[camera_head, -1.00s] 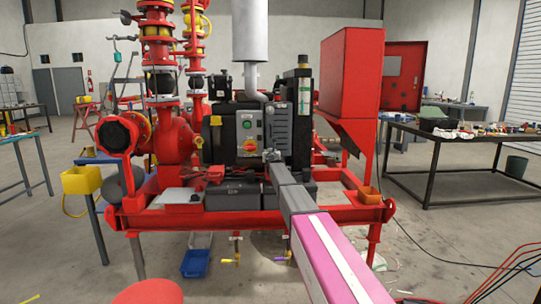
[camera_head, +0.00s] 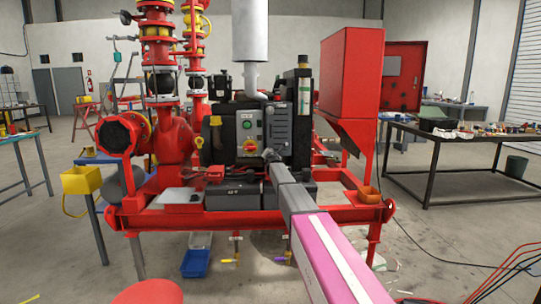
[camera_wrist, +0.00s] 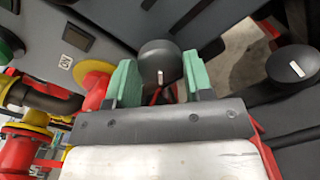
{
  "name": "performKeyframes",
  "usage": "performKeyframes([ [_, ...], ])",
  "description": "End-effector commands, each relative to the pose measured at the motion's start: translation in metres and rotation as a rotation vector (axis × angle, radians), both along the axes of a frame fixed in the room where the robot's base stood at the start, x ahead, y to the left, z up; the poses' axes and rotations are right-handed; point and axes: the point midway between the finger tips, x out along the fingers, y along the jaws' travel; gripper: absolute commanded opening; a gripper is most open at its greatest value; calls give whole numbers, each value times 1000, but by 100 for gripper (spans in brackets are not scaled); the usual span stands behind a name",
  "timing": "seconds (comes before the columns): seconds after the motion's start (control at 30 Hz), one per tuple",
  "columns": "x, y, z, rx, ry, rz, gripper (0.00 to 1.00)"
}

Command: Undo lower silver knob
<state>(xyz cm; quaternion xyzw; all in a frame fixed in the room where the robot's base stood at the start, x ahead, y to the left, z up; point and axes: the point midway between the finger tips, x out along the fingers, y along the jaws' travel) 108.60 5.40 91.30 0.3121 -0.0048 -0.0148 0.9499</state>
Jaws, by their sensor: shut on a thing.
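In the wrist view, my gripper (camera_wrist: 161,80) has its two green-padded fingers on either side of a round dark grey knob (camera_wrist: 160,60) with a short white line on its face. The fingers are shut on this knob. A second similar dark knob (camera_wrist: 293,66), also with a white mark, stands free to the right. The knobs look dark grey, not bright silver. In the head view my gripper (camera_head: 268,154) reaches the lower part of the grey machine panel (camera_head: 278,126); the held knob is hidden there. I cannot tell from these views which knob is lower.
A panel with a green button (camera_head: 248,124) and a red-yellow rotary switch (camera_head: 250,146) is just left of my gripper. A black box (camera_head: 232,194) sits on the red skid frame below. A tall red cabinet (camera_head: 349,75) stands to the right.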

Motion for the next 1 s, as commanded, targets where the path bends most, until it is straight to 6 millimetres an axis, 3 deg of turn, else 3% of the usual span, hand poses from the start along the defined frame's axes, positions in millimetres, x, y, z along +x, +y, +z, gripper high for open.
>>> performKeyframes([
  [0.47, 0, 0, 0, 17, -1, -1, 24],
  [0.5, 0, 0, 0, 17, -1, -1, 50],
  [0.57, 0, 0, 0, 17, -1, -1, 70],
  [1.0, -6, 0, 0, 16, 0, 0, 73],
])
